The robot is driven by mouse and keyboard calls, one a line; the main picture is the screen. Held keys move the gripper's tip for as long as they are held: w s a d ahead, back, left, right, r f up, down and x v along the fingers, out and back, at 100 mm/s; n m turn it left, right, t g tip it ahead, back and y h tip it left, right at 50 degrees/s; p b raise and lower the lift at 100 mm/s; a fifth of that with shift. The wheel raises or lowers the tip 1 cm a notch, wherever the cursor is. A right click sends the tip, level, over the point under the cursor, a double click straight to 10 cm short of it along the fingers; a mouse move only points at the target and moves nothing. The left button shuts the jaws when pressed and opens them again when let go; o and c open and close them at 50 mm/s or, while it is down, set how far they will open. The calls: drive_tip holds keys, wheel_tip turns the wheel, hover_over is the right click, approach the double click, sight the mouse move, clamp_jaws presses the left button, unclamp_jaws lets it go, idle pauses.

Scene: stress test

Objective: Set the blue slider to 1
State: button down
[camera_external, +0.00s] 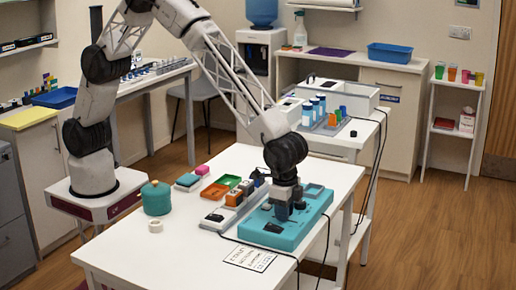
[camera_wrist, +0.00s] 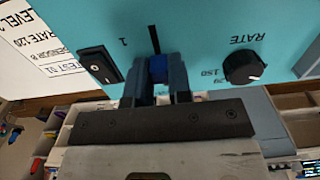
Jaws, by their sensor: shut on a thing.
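The teal panel box (camera_external: 290,236) lies on the white table, and its face (camera_wrist: 200,22) fills the top of the wrist view. My gripper (camera_external: 288,208) points down over the box. In the wrist view my gripper (camera_wrist: 160,76) is shut on the blue slider (camera_wrist: 158,68), with one dark finger on each side of its knob. A thin black slot (camera_wrist: 154,38) runs from the knob toward the upper edge. A printed "1" stands left of the slot. My fingers hide the rest of the slot and any marking at its other end.
A black rocker switch (camera_wrist: 98,66) sits left of the slider, and a black RATE knob (camera_wrist: 243,67) sits right. A printed card (camera_external: 248,258) lies in front of the box. Small trays, a teal pot (camera_external: 156,198) and cables lie nearby.

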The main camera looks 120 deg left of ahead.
sight(274, 217)
drive_tip(key=shift+s, duration=1.65)
drive_tip(key=c, duration=1)
unclamp_jaws()
drive_tip(key=shift+c, duration=0.2)
drive_tip(key=shift+r, duration=0.1)
wheel_tip(274, 217, up, 8)
drive_tip(key=shift+f, duration=0.2)
